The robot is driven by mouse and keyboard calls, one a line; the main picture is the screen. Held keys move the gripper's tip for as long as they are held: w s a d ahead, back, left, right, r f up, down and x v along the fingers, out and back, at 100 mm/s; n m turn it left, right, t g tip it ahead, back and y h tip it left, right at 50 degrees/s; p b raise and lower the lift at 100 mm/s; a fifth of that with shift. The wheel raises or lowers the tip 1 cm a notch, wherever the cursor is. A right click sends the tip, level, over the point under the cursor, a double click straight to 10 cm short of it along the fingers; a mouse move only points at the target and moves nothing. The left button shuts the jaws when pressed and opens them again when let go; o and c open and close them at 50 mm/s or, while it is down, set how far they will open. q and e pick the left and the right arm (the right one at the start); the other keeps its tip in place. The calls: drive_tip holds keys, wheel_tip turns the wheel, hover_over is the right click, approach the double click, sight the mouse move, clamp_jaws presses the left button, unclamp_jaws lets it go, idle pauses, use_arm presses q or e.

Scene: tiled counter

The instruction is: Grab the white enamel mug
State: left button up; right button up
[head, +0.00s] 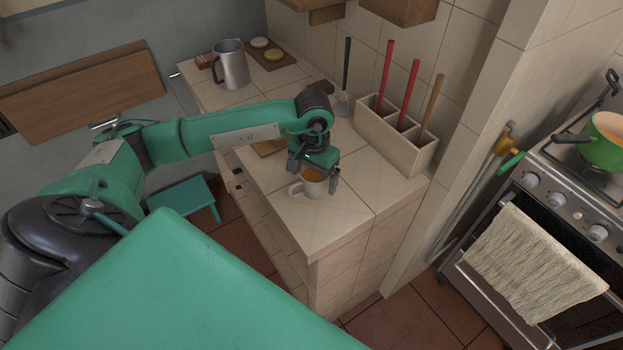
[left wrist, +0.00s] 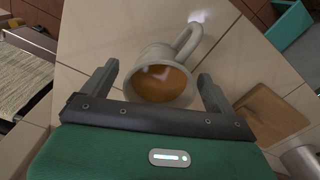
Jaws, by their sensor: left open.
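The white enamel mug (head: 314,189) stands on the tiled counter (head: 352,217) near its front corner, with brown liquid inside. In the head view its handle points left. In the left wrist view the mug (left wrist: 158,90) sits between the two fingers, with its handle pointing to the upper right, away from the gripper. My left gripper (head: 320,180) is open above and around the mug, one finger on each side. In the left wrist view the fingers of this gripper (left wrist: 157,88) look apart from the mug's wall. My right gripper is not in view.
A utensil box (head: 393,141) with long-handled tools stands behind, against the wall. A metal pitcher (head: 232,66) and a board with small dishes (head: 272,54) are at the far end. A wooden board (left wrist: 272,112) lies near the mug. A stove (head: 570,190) is at right.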

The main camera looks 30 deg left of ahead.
use_arm(q)
drive_tip(key=shift+f, duration=0.75)
drive_tip(key=c, duration=1.2)
drive_tip(key=shift+r, duration=0.1)
drive_tip(key=shift+c, duration=0.2)
